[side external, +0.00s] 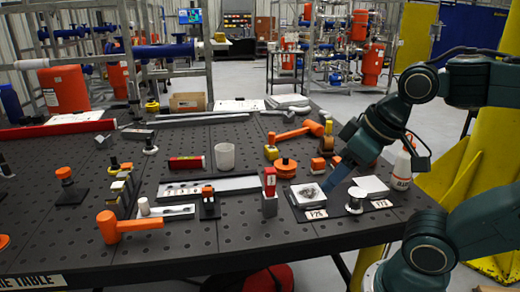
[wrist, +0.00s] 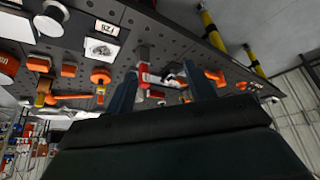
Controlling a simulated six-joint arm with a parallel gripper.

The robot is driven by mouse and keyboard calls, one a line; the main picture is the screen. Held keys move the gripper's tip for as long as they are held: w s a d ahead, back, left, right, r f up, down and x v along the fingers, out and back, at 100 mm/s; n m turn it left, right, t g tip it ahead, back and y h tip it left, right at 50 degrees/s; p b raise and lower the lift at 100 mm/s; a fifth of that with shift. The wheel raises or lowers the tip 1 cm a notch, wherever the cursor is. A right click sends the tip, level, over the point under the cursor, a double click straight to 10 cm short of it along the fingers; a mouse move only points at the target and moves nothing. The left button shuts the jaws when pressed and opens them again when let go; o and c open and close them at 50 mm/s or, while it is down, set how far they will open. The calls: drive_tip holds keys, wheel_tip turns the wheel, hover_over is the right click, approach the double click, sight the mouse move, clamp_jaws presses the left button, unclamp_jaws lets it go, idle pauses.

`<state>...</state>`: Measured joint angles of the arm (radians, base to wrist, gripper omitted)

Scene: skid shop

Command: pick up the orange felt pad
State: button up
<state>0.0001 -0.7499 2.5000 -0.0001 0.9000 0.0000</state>
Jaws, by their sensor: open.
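I cannot tell for sure which orange piece is the orange felt pad. A low round orange piece (side external: 286,168) lies near the middle right of the table in the side view; an orange disc also shows in the wrist view (wrist: 100,76). A small orange block (side external: 318,163) stands just right of it. My gripper (side external: 331,184) is low over the right of the table, beside a white tray with a dark marking (side external: 308,195). In the wrist view, its two blue fingers (wrist: 160,72) are apart, with nothing held between them.
A red piece on a grey block (side external: 269,185) stands left of the white tray. A white cup (side external: 224,156), an orange mallet (side external: 125,226) and an orange hammer (side external: 298,131) are on the dark perforated table (side external: 250,240). A white bottle (side external: 402,168) stands at the right edge.

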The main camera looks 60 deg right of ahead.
drive_tip(key=w+d+r+m+g+h, duration=0.1)
drive_tip(key=w+d+r+m+g, duration=0.15)
drive_tip(key=w+d+m, duration=0.55)
drive_tip(key=m+g+y, duration=0.1)
drive_tip(key=m+g, duration=0.2)
drive_tip(key=m, duration=1.6)
hover_over(319, 160)
wheel_tip(319, 160, down, 9)
drive_tip(key=shift+f, duration=0.2)
drive_tip(key=shift+f, duration=0.15)
drive_tip(key=shift+f, duration=4.15)
